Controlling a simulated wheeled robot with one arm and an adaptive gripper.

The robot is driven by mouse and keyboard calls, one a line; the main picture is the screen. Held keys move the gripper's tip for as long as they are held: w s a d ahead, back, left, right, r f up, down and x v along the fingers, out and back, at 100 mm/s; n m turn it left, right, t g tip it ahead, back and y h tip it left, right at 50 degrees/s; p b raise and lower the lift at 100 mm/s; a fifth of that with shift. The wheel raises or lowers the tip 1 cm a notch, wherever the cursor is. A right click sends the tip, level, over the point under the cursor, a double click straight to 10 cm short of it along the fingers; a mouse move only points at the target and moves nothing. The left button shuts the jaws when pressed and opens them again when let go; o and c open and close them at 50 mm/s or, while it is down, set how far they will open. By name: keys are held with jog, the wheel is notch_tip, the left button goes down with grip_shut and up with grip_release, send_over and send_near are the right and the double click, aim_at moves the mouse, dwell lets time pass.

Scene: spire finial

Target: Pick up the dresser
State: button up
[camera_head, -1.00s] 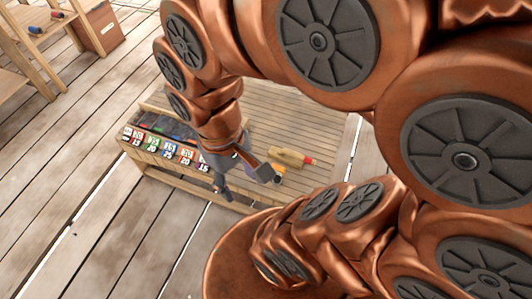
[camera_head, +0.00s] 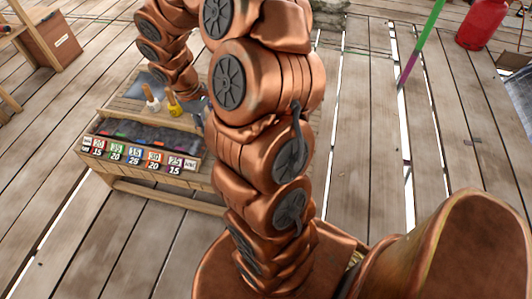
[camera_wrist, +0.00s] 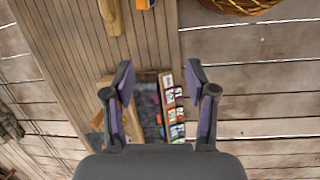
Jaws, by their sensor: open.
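A wooden, pale-brown tool (camera_wrist: 111,16) lies on the slatted bench at the top left of the wrist view, cut by the frame edge. It may be the dresser; I cannot be sure. An orange and black item (camera_wrist: 146,4) is beside it. My gripper (camera_wrist: 160,82) is open and empty, apart from the tool, over the bench's dark tray and card row. In the head view my gripper (camera_head: 198,108) is mostly hidden behind my arm. Near it on the bench are a white-ended item (camera_head: 152,103) and a yellow item (camera_head: 174,107).
The low wooden bench (camera_head: 165,184) carries a front tray (camera_head: 140,133) with numbered cards (camera_head: 135,153). A red cylinder (camera_head: 483,24) and a green and purple pole (camera_head: 421,42) stand at the right. A brown box (camera_head: 50,42) is at far left. Plank floor lies clear around the bench.

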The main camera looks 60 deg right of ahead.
jog(key=shift+g+h, duration=0.6)
jog(key=shift+g, duration=0.2)
jog(key=s+d+f+b, duration=0.1)
jog(key=d+f+b, duration=0.1)
jog(key=d+f, duration=0.4)
jog(key=s+d+f+b, duration=0.1)
jog(key=d+f+b, duration=0.1)
jog(key=d+f, duration=0.5)
jog(key=d+f+b, duration=0.2)
jog(key=d+f, duration=0.5)
jog(key=f, duration=0.3)
jog(key=shift+s+f+b, duration=0.25)
jog(key=shift+s+b, duration=0.1)
jog(key=shift+s, duration=0.05)
jog(key=shift+s+d+f, duration=0.3)
jog(key=shift+d+f, duration=0.05)
jog(key=shift+f, duration=0.2)
jog(key=shift+x, duration=3.35)
jog(key=shift+a, duration=0.15)
grip_shut()
